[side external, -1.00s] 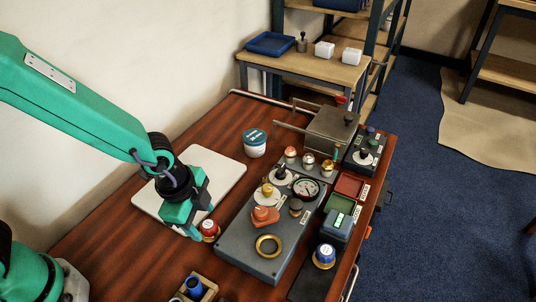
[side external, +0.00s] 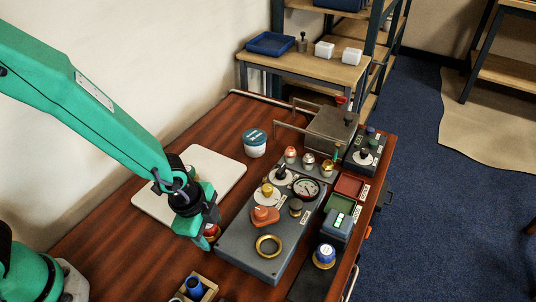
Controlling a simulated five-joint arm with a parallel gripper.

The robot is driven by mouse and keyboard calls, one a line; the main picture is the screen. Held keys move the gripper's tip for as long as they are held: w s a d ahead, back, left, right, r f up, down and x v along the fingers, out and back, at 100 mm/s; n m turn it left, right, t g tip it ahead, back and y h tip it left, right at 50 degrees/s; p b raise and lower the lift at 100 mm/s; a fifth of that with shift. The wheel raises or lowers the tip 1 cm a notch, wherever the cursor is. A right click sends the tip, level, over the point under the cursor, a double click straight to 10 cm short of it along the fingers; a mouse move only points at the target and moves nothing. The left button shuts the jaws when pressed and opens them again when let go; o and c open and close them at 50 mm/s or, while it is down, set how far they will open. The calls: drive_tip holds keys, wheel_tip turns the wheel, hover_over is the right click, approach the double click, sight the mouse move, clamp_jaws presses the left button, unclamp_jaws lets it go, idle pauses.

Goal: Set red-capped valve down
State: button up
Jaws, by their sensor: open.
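The red-capped valve (side external: 212,231) stands on the brown table, just left of the grey manifold panel (side external: 233,250). It is partly hidden by my gripper (side external: 205,239). My gripper is open, pointing down, with its fingertips low at the valve's near left side. I cannot tell whether a finger touches the valve.
The panel carries an orange knob (side external: 264,216), a brass ring (side external: 268,246) and a gauge (side external: 306,188). A white board (side external: 225,171) lies behind my gripper. A white tub with a teal lid (side external: 255,143) stands farther back. A wooden holder with a blue part (side external: 194,287) is near the front edge.

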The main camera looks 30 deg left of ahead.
sight(210, 227)
drive_tip(key=shift+c, duration=0.2)
idle(0.3)
drive_tip(key=c, duration=0.8)
drive_tip(key=shift+c, duration=0.2)
drive_tip(key=shift+r, duration=0.15)
drive_tip(key=shift+r, duration=0.75)
drive_tip(key=r, duration=0.2)
drive_tip(key=shift+s+d+r, duration=0.25)
drive_tip(key=shift+s+r, duration=0.15)
drive_tip(key=s+d+r, duration=0.4)
drive_tip(key=s+r, duration=0.2)
drive_tip(key=s, duration=0.3)
drive_tip(key=shift+s+d+r+g, duration=0.2)
drive_tip(key=shift+s+d+g, duration=0.1)
drive_tip(key=shift+s+d, duration=0.1)
drive_tip(key=shift+w, duration=0.1)
